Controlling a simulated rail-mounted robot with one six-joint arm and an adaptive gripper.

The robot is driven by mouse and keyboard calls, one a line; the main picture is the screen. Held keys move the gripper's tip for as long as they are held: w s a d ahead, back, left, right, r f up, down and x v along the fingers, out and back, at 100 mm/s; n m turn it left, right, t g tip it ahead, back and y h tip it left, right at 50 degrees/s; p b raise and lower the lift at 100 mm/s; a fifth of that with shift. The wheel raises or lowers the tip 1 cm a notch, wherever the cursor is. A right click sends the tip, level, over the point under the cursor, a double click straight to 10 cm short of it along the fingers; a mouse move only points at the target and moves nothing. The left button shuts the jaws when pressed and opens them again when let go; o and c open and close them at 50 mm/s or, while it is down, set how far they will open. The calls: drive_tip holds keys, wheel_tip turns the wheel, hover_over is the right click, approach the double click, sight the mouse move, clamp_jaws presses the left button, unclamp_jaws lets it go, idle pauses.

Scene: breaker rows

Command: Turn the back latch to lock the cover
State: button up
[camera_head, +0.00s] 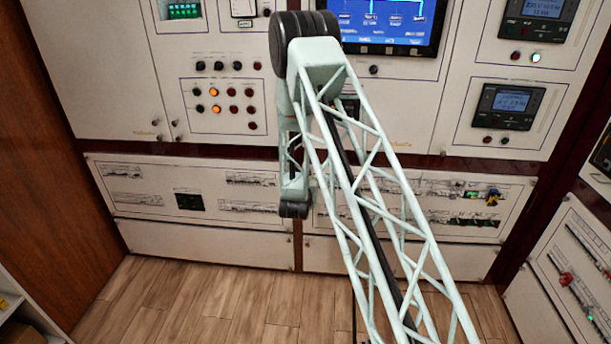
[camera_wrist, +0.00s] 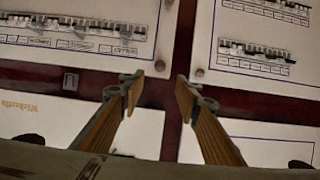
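My gripper (camera_wrist: 159,85) is open in the wrist view, its two fingers apart with nothing between them. The fingers point toward a dark red strip (camera_wrist: 163,90) between pale panels. Small round knobs sit at the panel corners just beyond the fingertips: a left knob (camera_wrist: 160,65) and a right knob (camera_wrist: 199,72). A small dark rectangular piece (camera_wrist: 70,80) lies on the strip to the left. I cannot tell which of these, if any, is the back latch. In the head view my gripper is hidden by my arm.
In the wrist view, panels with breaker rows fill the upper left (camera_wrist: 75,32) and upper right (camera_wrist: 255,55). In the head view, a blue screen (camera_head: 385,17), a button panel (camera_head: 222,105) and lower breaker panels (camera_head: 130,187) line the wall. The wooden floor (camera_head: 200,300) is clear at left.

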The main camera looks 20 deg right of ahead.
idle(0.3)
drive_tip(key=b+x, duration=0.1)
drive_tip(key=x, duration=1.2)
drive_tip(key=shift+w, duration=0.3)
drive_tip(key=shift+d+f, duration=0.15)
drive_tip(key=shift+c, duration=0.5)
drive_tip(key=c, duration=0.7)
